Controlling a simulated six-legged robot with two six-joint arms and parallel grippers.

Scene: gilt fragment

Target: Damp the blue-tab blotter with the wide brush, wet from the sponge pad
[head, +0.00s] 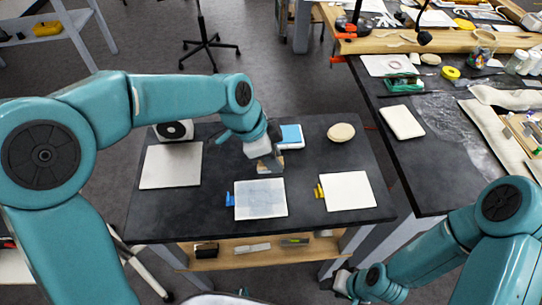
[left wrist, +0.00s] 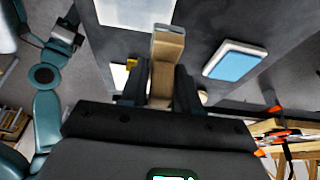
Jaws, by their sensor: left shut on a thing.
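My left gripper (head: 268,160) is shut on the wide brush, a flat pale wooden piece (left wrist: 166,62) that stands out between the fingers in the left wrist view. It is above the table, just in front of the sponge pad (head: 291,136), which is blue in a white tray; the pad also shows in the left wrist view (left wrist: 235,62). The blue-tab blotter (head: 262,198) lies nearer the front edge, its sheet greyish blue and patchy. The brush's bristles are not clear. My right gripper (head: 343,282) is low at the bottom, too small to read.
A white blotter with a yellow tab (head: 348,190) lies right of the blue-tab one. A pale square plate (head: 171,165) lies at left, a beige oval stone (head: 341,132) at the back right. A cluttered workbench (head: 430,130) stands at right. Dark table shows between the pieces.

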